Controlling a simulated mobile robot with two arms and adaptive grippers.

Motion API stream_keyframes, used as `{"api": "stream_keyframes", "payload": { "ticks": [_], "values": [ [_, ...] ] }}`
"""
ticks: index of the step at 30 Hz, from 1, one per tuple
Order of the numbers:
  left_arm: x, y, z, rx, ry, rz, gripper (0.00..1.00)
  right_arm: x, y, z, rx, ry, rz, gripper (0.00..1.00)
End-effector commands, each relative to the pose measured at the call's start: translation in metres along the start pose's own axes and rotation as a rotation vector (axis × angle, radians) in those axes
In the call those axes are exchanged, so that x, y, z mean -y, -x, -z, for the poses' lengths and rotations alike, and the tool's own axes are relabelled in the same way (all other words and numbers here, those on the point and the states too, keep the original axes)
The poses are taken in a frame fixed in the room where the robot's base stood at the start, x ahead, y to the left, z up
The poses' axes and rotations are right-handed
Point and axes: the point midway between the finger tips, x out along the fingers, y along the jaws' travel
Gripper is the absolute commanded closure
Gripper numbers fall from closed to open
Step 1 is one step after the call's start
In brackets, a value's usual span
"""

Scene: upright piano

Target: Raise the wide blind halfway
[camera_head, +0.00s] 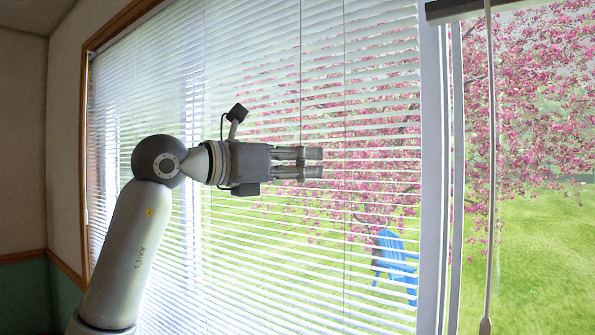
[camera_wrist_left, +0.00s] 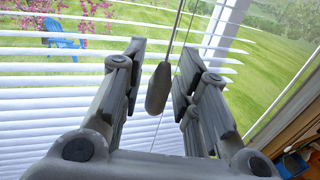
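The wide blind (camera_head: 260,60) is lowered over the large window, with its white slats tilted so the garden shows between them. It also shows in the left wrist view (camera_wrist_left: 40,112). My left gripper (camera_head: 320,162) is in front of the blind, pointing right in the head view. In the left wrist view my left gripper (camera_wrist_left: 163,50) is open, with a grey cord tassel (camera_wrist_left: 157,88) hanging between its fingers and visible gaps on both sides. The cord (camera_head: 301,70) runs down to the gripper in the head view. My right gripper is not in view.
A second, raised blind (camera_head: 470,8) is at the top right, with its own long cord and tassel (camera_head: 485,325). A white window post (camera_head: 432,170) separates the windows. A wooden frame edges the left side. A blue chair (camera_head: 396,262) stands outside.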

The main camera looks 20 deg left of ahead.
Motion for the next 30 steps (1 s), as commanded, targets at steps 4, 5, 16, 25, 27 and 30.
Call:
{"api": "stream_keyframes", "payload": {
  "ticks": [4,5,16,25,27,30],
  "values": [
    [0.0,0.0,0.0,0.0,0.0,0.0,0.95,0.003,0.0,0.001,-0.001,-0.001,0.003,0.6],
    [0.0,0.0,0.0,0.0,0.0,0.0,0.98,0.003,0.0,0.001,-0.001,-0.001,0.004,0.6],
    [0.0,0.0,0.017,-0.001,0.0,0.0,1.0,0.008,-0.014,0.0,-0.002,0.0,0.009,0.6],
    [0.0,0.0,0.069,-0.005,0.001,0.0,1.0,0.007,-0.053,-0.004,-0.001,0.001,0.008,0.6],
    [0.0,0.0,0.08,-0.006,0.0,0.001,1.0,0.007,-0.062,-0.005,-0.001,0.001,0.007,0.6],
    [0.0,0.0,0.092,-0.007,0.0,0.0,1.0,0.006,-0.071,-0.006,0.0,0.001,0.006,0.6]
  ]
}}
